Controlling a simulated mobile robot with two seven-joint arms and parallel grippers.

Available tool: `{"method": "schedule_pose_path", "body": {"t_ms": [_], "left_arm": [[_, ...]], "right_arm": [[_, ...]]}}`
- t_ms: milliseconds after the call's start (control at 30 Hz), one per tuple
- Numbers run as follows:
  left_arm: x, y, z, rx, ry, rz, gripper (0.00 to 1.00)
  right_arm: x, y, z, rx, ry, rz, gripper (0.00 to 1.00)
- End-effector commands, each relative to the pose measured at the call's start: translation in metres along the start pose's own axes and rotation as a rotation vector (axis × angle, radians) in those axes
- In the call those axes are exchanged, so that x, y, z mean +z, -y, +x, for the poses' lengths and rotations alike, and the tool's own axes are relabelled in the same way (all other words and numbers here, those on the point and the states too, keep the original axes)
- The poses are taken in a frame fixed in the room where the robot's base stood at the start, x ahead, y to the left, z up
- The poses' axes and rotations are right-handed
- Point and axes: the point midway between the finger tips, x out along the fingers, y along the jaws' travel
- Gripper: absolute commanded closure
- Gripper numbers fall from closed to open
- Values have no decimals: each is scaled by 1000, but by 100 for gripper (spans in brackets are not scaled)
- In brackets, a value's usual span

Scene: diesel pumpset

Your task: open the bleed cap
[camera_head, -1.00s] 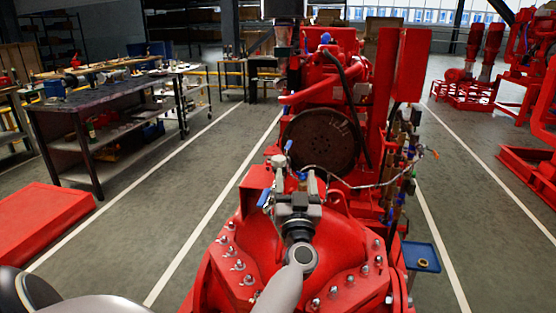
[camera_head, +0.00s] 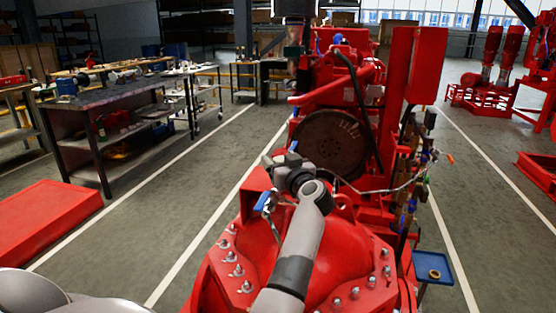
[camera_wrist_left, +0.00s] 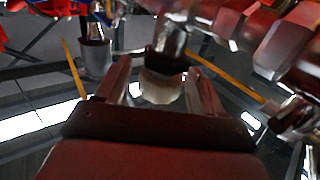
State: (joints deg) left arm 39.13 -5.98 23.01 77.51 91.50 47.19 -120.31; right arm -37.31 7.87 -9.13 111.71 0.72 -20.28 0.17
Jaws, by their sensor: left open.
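My left gripper (camera_head: 274,163) is above the red pump casing (camera_head: 262,225), its arm reaching up from the bottom of the head view. In the left wrist view its two fingers (camera_wrist_left: 160,92) are apart. A pale round metal cap (camera_wrist_left: 160,88), which looks like the bleed cap, shows between them below a dark collar (camera_wrist_left: 166,62). I cannot tell whether the fingers touch it. In the head view the cap is hidden or too small to make out. A blue lever handle (camera_head: 262,200) is just below the gripper. My right gripper is not in view.
Red engine parts and a dark flywheel (camera_head: 330,145) stand behind the gripper. Loose wiring hangs at the right. A small blue tray (camera_head: 433,268) is at the lower right. A workbench (camera_head: 105,100) and a red block (camera_head: 45,218) are at the left, with clear floor between.

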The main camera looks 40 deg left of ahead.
Motion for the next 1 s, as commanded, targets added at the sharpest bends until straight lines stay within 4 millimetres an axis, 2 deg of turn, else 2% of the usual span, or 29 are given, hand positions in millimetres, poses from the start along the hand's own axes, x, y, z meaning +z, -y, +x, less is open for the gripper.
{"method": "schedule_pose_path", "body": {"t_ms": [200,467,600,633,1000], "left_arm": [[0,0,15,1,-1,0,32],[0,0,16,1,-1,0,32],[0,0,16,1,-1,0,78],[0,0,16,1,-1,0,84],[0,0,15,-44,0,1,84]], "right_arm": [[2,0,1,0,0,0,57],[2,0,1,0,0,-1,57],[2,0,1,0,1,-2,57],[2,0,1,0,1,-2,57],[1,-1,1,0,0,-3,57]]}}
